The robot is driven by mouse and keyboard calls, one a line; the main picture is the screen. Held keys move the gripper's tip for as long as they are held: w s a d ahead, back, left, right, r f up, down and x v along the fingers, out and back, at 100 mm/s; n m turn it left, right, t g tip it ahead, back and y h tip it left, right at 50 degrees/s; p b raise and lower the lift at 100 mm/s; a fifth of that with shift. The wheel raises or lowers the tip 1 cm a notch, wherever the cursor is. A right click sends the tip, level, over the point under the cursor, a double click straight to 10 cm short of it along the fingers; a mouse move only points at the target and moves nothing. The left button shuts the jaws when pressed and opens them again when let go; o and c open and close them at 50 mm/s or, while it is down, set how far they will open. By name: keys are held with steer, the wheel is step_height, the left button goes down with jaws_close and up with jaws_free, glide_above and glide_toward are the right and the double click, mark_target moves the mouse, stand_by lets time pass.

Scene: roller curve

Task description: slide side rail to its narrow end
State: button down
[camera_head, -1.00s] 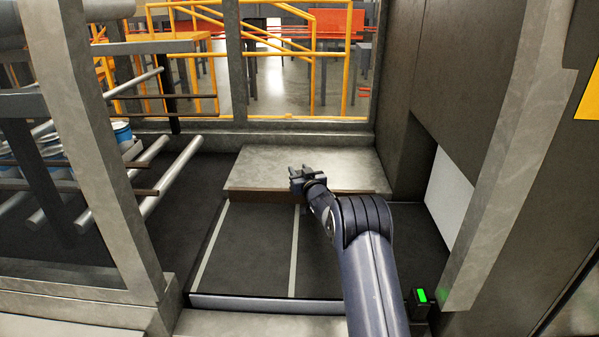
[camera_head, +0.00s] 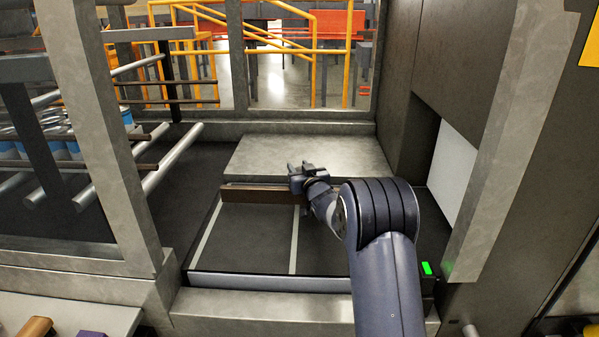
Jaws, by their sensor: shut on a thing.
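The side rail (camera_head: 258,194), a dark brown bar, lies crosswise along the near edge of a grey raised plate, at the far end of a dark bed. My gripper (camera_head: 304,172) is at the rail, over the part right of its visible left stretch. Its jaws are shut on the rail; the contact itself is small and partly hidden by the jaws. My wrist and arm hide the rail's right part. The dark bed (camera_head: 255,240) has two pale lines running away from me. A silver bar (camera_head: 270,283) closes its near edge.
Grey frame posts stand at the left (camera_head: 95,130) and right (camera_head: 510,130) of the opening. Roller bars and blue-white cans (camera_head: 70,150) are at the left. A green-lit box (camera_head: 427,268) sits right of the bed. Yellow railings are behind.

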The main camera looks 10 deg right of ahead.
steer(key=shift+f, duration=0.2)
steer(key=c, duration=1.3)
jaws_free()
steer(key=shift+s, duration=0.1)
steer(key=shift+c, duration=0.2)
steer(key=shift+o, duration=0.8)
steer(key=shift+s+a+r, duration=0.1)
steer(key=shift+s+r, duration=0.05)
steer(key=shift+o, duration=1.3)
steer(key=s+d+b, duration=0.2)
steer(key=s, duration=0.8)
steer(key=shift+s, duration=0.25)
steer(key=shift+w, duration=0.1)
